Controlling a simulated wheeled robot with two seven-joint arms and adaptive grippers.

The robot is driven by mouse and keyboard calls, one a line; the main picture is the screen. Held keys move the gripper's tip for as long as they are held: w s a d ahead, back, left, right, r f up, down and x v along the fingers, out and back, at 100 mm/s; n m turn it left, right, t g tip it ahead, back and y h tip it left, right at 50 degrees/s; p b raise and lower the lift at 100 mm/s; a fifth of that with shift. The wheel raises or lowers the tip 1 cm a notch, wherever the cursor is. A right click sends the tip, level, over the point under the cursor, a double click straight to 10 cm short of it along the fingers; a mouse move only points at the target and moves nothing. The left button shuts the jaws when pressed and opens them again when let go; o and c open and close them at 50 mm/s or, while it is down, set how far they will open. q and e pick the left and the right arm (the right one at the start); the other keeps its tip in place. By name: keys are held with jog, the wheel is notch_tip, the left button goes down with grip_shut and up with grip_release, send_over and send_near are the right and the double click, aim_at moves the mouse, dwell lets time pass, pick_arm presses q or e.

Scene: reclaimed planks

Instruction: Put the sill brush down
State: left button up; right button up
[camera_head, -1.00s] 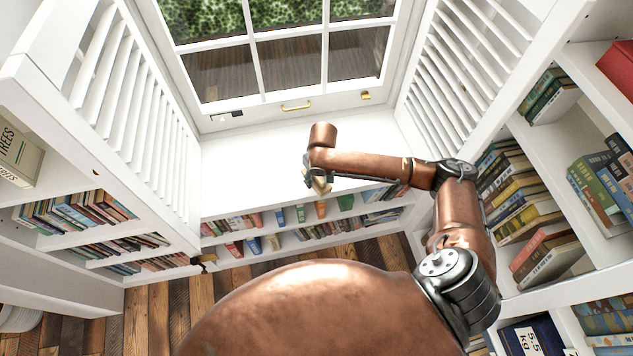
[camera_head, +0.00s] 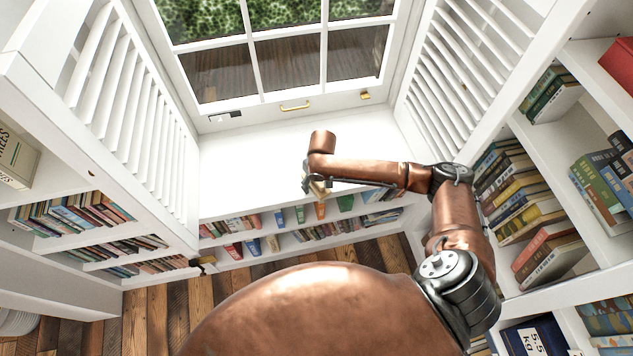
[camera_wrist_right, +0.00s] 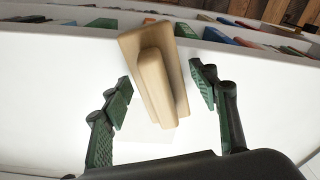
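The sill brush (camera_wrist_right: 158,78) is a pale wooden block with a raised grip bar. In the right wrist view it lies between the two fingers of my right gripper (camera_wrist_right: 160,92). The green-padded fingers stand apart, with a visible gap on each side of the wood. In the head view the brush (camera_head: 319,190) is a small tan shape, partly hidden by my right gripper (camera_head: 314,187), near the front edge of the white window sill (camera_head: 250,165). I cannot tell whether its underside touches the sill. My left gripper is out of view.
The window with a brass handle (camera_head: 295,107) stands behind the sill. Louvred shutters (camera_head: 130,110) flank it on both sides. Bookshelves (camera_head: 290,225) lie below the sill's front edge. The sill's left part is clear.

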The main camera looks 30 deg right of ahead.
aim_at(318, 182)
jog(key=shift+r, duration=0.25)
jog(key=r+p, duration=0.1)
jog(key=r, duration=0.3)
jog(key=s+r+p, duration=0.1)
jog(key=r, duration=0.6)
jog(key=shift+s+r+p, duration=0.2)
jog(key=shift+r+p, duration=0.2)
